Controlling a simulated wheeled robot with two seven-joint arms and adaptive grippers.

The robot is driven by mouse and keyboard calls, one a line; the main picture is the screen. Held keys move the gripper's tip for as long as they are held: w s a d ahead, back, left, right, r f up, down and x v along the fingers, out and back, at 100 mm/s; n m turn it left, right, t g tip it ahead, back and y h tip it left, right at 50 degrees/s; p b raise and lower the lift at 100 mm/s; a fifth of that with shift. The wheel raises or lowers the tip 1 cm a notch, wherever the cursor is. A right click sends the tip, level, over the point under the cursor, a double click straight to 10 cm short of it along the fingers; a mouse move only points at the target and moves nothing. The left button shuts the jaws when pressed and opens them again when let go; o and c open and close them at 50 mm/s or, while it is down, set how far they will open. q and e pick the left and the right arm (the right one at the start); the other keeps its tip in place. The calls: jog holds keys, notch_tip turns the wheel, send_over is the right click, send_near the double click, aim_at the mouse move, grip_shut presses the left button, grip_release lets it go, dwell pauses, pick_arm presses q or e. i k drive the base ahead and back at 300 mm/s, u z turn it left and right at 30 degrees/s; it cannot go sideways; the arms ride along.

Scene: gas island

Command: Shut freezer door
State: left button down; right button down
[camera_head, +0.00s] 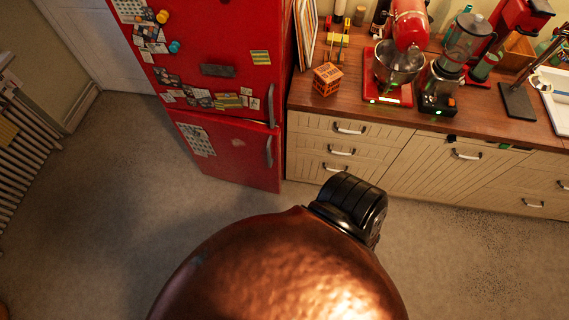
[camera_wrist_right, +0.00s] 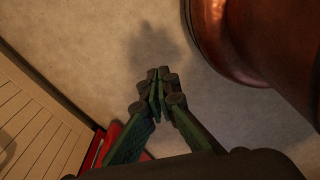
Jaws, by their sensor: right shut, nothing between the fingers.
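The red fridge-freezer stands at the upper left of the head view. Its lower door, the freezer door (camera_head: 225,150), has a handle (camera_head: 268,151) near its right edge. A thin dark line runs between it and the upper door (camera_head: 215,55); I cannot tell whether the freezer door is fully shut. My right gripper (camera_wrist_right: 159,75) is shut and empty above the floor in the right wrist view. A red strip (camera_wrist_right: 92,152), apparently part of the fridge, shows behind it at the lower left. My left gripper is not in view.
Cream drawer fronts (camera_head: 350,140) under a wooden counter (camera_head: 340,95) stand right of the fridge. A red stand mixer (camera_head: 408,25) and a blender (camera_head: 440,85) stand on the counter. A radiator (camera_head: 20,150) is at the left. The floor (camera_head: 130,200) before the fridge is clear.

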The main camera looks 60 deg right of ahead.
aim_at(244, 151)
jog(key=u, duration=0.05)
jog(key=k, duration=0.15)
jog(key=z, duration=1.1)
